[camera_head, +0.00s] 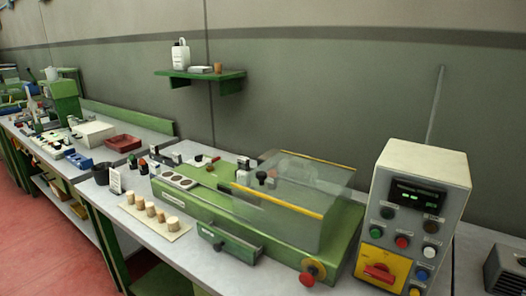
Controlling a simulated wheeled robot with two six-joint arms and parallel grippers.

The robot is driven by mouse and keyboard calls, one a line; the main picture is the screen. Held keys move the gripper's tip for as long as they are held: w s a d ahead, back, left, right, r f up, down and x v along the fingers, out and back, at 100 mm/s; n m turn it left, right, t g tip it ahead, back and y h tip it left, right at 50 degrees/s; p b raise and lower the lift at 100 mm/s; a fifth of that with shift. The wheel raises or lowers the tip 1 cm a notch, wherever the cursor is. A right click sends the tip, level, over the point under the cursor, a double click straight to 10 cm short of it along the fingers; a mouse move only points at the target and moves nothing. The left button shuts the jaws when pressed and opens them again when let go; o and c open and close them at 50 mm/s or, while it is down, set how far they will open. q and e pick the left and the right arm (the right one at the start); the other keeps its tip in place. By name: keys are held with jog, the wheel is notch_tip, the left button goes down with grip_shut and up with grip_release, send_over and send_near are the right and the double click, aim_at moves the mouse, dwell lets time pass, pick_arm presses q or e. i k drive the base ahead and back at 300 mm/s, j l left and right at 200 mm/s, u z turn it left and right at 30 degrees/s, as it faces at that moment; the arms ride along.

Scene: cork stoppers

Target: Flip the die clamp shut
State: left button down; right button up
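A long green machine (290,245) stands on the workbench, with a clear cover (310,195) edged in yellow over its right part. A small metal block with a dark top (243,171) and a black knob (261,176) stand upright near the cover's left edge. A red-tipped handle (214,160) lies at the machine's back left. I cannot tell which of these parts is the die clamp, or whether it is open. Several cork stoppers (150,208) stand on a pale board in front of the machine. Neither of my grippers is in view.
A control box (412,215) with coloured buttons and a red switch stands to the right. A green drawer (228,242) juts from the machine's front, near a red knob (308,278). A red tray (123,143) and white box (93,133) sit further left. A green shelf (228,85) hangs behind.

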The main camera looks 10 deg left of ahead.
aim_at(209, 163)
jog(key=j+z, duration=0.35)
jog(key=j, duration=0.35)
jog(key=j+z, duration=0.4)
jog(key=j, duration=0.3)
jog(key=j+z, duration=0.35)
jog(key=j, duration=0.35)
jog(key=k+j, duration=0.1)
jog(key=j, duration=0.3)
jog(key=k+j, duration=0.1)
jog(key=j, duration=0.35)
jog(key=k+j, duration=0.1)
jog(key=j, duration=0.3)
